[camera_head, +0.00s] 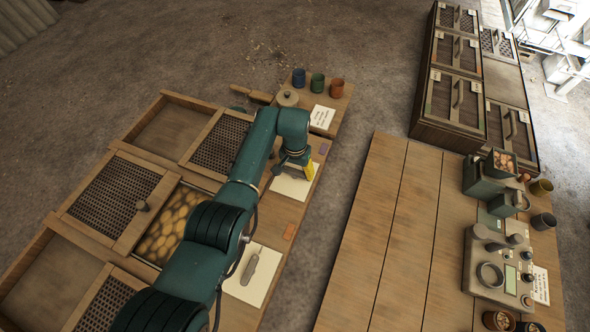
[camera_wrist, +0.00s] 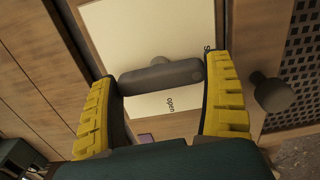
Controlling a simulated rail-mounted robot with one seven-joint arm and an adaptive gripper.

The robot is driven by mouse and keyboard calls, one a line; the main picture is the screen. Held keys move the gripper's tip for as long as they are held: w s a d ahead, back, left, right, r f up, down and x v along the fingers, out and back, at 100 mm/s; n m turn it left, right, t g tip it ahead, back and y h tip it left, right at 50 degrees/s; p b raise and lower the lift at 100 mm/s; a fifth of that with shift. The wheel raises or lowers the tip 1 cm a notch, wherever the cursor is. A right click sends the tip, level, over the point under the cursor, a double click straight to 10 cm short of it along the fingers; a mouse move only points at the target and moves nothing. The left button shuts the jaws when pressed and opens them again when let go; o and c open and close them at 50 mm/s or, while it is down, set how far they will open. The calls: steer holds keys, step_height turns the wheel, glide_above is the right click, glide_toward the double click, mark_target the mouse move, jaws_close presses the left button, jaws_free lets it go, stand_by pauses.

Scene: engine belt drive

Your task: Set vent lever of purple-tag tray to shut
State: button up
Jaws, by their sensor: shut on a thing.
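The purple tag (camera_head: 323,149) lies on the wooden tray frame beside a pale plate (camera_head: 290,186); it also shows in the wrist view (camera_wrist: 146,138). My gripper (camera_head: 308,170) is over that plate. In the wrist view its yellow fingers (camera_wrist: 158,76) are shut on the grey vent lever (camera_wrist: 162,77), one at each end of the bar. The lever lies across the plate, above the printed word "open" (camera_wrist: 170,103). The other word, near the right finger, is mostly hidden; only its first letter shows. In the head view my arm and gripper hide the lever.
A second grey lever (camera_head: 250,269) sits on another pale plate nearer the front, with an orange tag (camera_head: 290,231) by it. A dark knob (camera_wrist: 272,92) stands right of my right finger. Several cups and a lidded pot (camera_head: 288,97) stand at the far end. A wooden table (camera_head: 400,230) is at right.

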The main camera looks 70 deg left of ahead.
mark_target(295, 171)
stand_by(0.3)
steer(key=o, duration=1)
steer(key=shift+c, duration=0.2)
step_height(295, 171, up, 12)
